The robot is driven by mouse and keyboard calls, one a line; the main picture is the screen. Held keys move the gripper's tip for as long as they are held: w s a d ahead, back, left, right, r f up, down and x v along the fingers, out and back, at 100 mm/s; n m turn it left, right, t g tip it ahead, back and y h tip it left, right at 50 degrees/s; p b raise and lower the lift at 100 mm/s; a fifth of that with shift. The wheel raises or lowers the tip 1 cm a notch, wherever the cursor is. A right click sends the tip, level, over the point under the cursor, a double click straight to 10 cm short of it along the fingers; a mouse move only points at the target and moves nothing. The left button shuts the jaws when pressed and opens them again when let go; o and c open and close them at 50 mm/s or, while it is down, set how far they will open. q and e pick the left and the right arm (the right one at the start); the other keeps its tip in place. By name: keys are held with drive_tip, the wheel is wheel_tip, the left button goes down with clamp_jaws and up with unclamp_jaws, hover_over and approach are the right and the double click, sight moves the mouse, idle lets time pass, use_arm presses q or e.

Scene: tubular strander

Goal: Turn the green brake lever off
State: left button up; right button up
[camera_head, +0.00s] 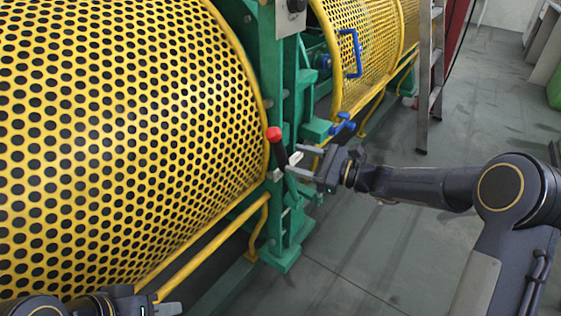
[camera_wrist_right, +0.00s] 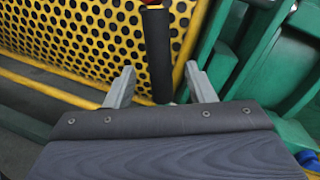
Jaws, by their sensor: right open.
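The brake lever (camera_head: 279,150) is a dark shaft with a red knob on top, mounted on the green machine frame (camera_head: 270,75). It leans slightly in the head view. The shaft also shows in the right wrist view (camera_wrist_right: 158,55), where its knob is mostly cut off at the top edge. My right gripper (camera_head: 294,165) is open at the lever's right side. In the right wrist view, the shaft stands between the lines of its two spread fingers (camera_wrist_right: 160,86), and contact cannot be told. My left gripper (camera_head: 166,308) is partly visible at the bottom left, away from the lever.
A yellow perforated guard (camera_head: 120,130) fills the left, with a yellow rail (camera_head: 205,250) below it. A second guard with a blue handle (camera_head: 352,52) stands behind the frame. A blue clamp handle (camera_head: 342,124) is near my right gripper. A ladder (camera_head: 425,80) stands right; floor there is clear.

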sight(281, 165)
drive_tip(key=b+x, duration=0.1)
drive_tip(key=x, duration=0.4)
drive_tip(key=shift+a, duration=0.3)
clamp_jaws()
